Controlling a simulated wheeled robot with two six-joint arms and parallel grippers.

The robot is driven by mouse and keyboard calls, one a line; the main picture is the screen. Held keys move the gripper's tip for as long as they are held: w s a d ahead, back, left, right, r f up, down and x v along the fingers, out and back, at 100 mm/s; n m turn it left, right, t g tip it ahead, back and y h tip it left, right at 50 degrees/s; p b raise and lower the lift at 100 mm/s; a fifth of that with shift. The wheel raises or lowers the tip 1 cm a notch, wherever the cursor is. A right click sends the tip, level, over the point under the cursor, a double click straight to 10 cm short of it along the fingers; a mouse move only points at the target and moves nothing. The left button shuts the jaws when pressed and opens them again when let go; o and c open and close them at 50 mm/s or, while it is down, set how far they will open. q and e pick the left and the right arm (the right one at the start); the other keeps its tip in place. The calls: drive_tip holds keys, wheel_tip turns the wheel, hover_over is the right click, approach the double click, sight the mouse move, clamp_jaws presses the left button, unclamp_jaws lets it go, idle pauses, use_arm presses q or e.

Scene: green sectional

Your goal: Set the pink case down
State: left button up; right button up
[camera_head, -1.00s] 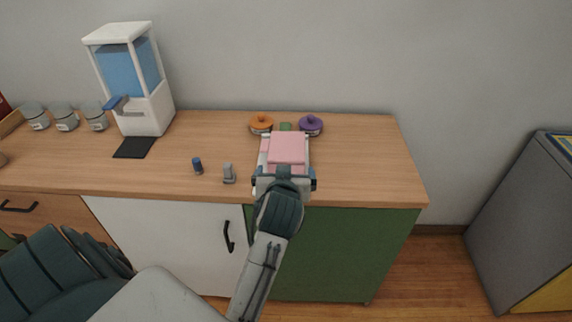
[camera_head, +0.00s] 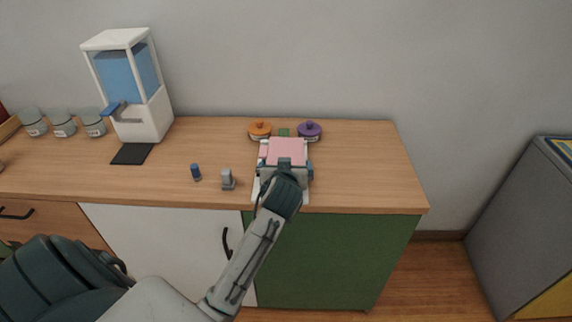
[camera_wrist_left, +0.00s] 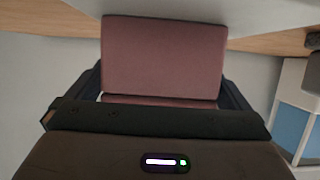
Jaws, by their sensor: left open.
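The pink case (camera_head: 287,150) is a flat-topped box near the back of the wooden counter (camera_head: 365,175), over or on a white-edged thing (camera_head: 306,196). I cannot tell whether its underside touches what is below. My left gripper (camera_head: 285,165) is open, reaching in from the front with its fingers at either side of the case. In the left wrist view the case (camera_wrist_left: 163,58) sits between the dark fingers, and its lower part is hidden by the gripper body. My right gripper is not in view.
An orange-lidded jar (camera_head: 260,131) and a purple-lidded jar (camera_head: 309,132) stand close behind the case. A blue cylinder (camera_head: 196,172) and a grey object (camera_head: 228,180) stand left. A water dispenser (camera_head: 140,90) is farther left. The counter's right end is clear.

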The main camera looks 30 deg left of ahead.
use_arm(q)
drive_tip(key=shift+w+a+f, duration=0.3)
drive_tip(key=shift+w+a, duration=0.1)
drive_tip(key=shift+w, duration=0.15)
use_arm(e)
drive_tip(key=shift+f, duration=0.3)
use_arm(q)
drive_tip(key=c, duration=0.8)
drive_tip(key=shift+c, duration=0.2)
drive_tip(key=shift+r, duration=0.2)
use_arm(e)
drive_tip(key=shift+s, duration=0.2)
